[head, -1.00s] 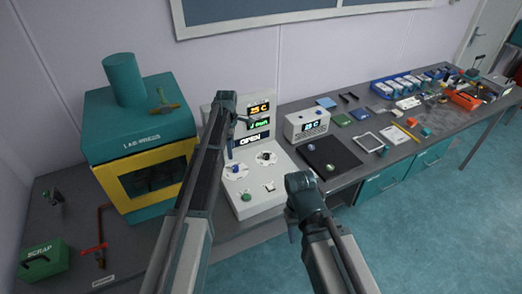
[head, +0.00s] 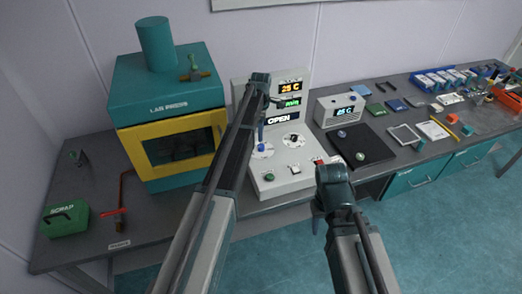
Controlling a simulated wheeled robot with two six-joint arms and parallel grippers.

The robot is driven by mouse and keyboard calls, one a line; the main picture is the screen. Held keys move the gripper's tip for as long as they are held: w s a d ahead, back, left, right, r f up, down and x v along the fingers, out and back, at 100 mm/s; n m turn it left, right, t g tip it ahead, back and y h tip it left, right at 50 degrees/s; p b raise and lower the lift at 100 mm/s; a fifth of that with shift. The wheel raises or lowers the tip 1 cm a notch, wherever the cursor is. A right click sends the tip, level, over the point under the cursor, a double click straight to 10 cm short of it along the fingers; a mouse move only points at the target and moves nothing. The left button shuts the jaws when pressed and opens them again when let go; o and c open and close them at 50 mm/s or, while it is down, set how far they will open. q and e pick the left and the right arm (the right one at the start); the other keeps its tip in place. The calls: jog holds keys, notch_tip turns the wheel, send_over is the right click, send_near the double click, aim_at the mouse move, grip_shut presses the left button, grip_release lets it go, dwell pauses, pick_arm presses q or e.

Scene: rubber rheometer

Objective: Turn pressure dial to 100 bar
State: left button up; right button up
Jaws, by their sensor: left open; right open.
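The control console (head: 318,185) stands right of the lab press, with lit displays reading "25 C", "min" and "OPEN" on its upright panel. Two white dials sit on its sloped face: a left dial with a blue knob (head: 261,148) and a right dial with a dark knob (head: 294,140). I cannot read their scales or tell which is for pressure. My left gripper (head: 268,118) is open and empty in front of the panel, above the left dial in the picture; its arm hides part of the console. My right gripper (head: 321,194) is open and empty by the console's front right corner.
The lab press (head: 165,115) stands left, with a green scrap box (head: 66,220) and a red-handled tool (head: 120,215) near it. A small display box (head: 340,110) and a black mat (head: 372,148) lie right of the console. A green button (head: 269,177) and switches line the console's front.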

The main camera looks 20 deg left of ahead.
aim_at(261, 145)
pick_arm(q)
notch_tip(261, 145, down, 8)
jog(key=b, duration=0.7)
jog(key=shift+r, duration=0.1)
grip_shut()
